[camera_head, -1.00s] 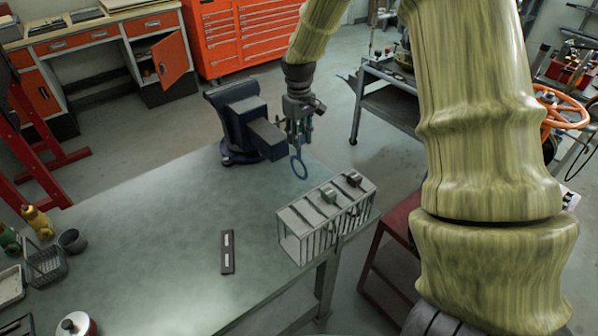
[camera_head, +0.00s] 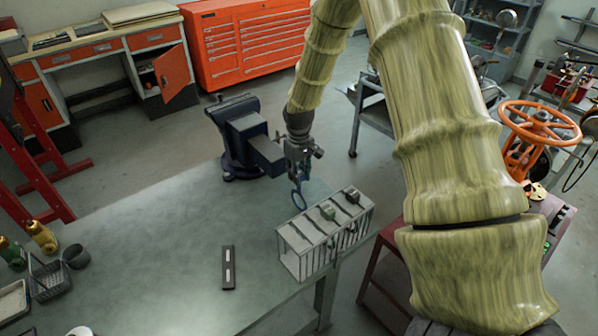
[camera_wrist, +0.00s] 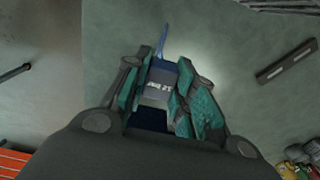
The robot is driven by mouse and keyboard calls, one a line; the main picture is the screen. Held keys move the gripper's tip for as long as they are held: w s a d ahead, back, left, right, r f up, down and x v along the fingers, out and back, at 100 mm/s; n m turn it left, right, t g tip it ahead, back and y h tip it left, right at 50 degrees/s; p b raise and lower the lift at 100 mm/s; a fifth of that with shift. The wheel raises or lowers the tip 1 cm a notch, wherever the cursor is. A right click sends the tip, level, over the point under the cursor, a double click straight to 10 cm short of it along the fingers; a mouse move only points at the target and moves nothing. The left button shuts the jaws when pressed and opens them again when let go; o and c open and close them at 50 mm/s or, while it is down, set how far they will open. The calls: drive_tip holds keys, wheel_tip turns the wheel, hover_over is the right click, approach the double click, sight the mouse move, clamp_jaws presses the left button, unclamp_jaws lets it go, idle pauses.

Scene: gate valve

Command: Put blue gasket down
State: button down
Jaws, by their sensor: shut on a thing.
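The blue gasket (camera_head: 298,199) is a thin blue ring, held upright by my gripper (camera_head: 299,172) above the workbench, just left of the wire rack's back corner. My gripper is shut on its upper edge. In the wrist view the gasket shows as a thin blue sliver (camera_wrist: 161,42) beyond the fingers (camera_wrist: 162,85). The wrist view does not show the whole ring.
A grey slotted rack (camera_head: 322,240) with several tools on it stands at the bench's right edge. A dark blue vise (camera_head: 243,140) is close behind the gripper. A black bar (camera_head: 228,267) lies on the workbench (camera_head: 160,235). The middle of the bench is mostly clear.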

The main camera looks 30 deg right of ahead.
drive_tip(key=shift+f, duration=0.1)
drive_tip(key=c, duration=1.2)
unclamp_jaws()
drive_tip(key=shift+o, duration=0.2)
wheel_tip(320, 180, up, 12)
drive_tip(key=b, duration=0.4)
